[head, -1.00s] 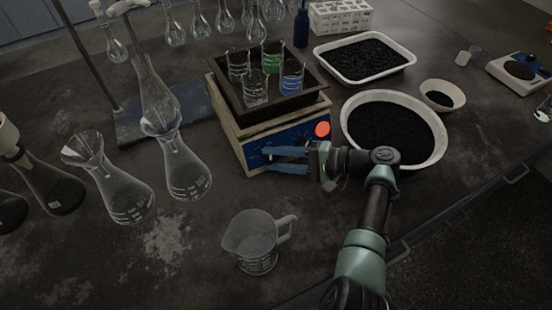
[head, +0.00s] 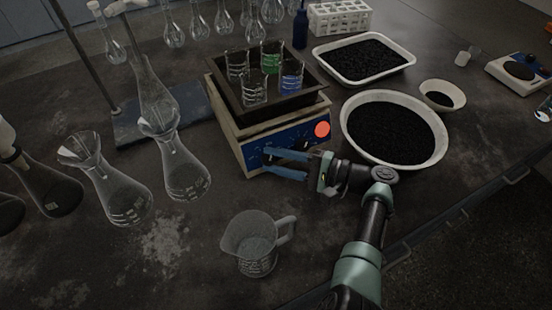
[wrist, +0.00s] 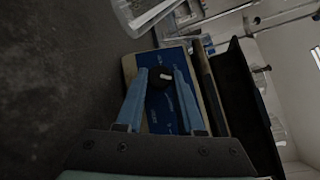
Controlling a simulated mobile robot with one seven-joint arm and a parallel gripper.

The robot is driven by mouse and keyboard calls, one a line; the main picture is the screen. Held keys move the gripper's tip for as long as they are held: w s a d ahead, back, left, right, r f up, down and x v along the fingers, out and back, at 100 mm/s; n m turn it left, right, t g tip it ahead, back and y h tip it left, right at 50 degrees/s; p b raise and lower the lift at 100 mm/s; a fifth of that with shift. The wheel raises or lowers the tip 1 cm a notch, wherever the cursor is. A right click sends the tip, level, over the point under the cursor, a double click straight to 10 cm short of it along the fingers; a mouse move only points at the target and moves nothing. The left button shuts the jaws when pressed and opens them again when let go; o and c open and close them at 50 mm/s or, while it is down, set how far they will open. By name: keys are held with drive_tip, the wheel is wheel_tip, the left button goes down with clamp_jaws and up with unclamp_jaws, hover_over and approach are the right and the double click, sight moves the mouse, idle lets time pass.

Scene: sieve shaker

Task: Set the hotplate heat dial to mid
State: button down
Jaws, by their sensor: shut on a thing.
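The heat dial (wrist: 158,80) is a dark round knob with a white mark on the blue front panel (head: 291,141) of a boxy cream unit. In the wrist view it sits between the two blue fingers of my gripper (wrist: 161,71). In the head view my gripper (head: 266,160) reaches the left part of the panel, and its fingers hide most of the dial. It is shut on the dial, a finger on each side. The dial's scale is too small to read.
A dark tray (head: 304,96) with several beakers sits on top of the unit. A red round button (head: 322,129) is at the panel's right. A measuring jug (head: 254,246) stands in front. A wide bowl of black grains (head: 436,163) is at the right; flasks (head: 184,170) stand left.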

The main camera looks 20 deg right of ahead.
drive_tip(key=c, duration=0.5)
unclamp_jaws()
drive_tip(key=shift+c, duration=0.2)
drive_tip(key=shift+d, duration=0.1)
drive_tip(key=b+v, duration=0.1)
drive_tip(key=v, duration=1.2)
drive_tip(key=shift+f+b, duration=0.15)
drive_tip(key=shift+b, duration=0.25)
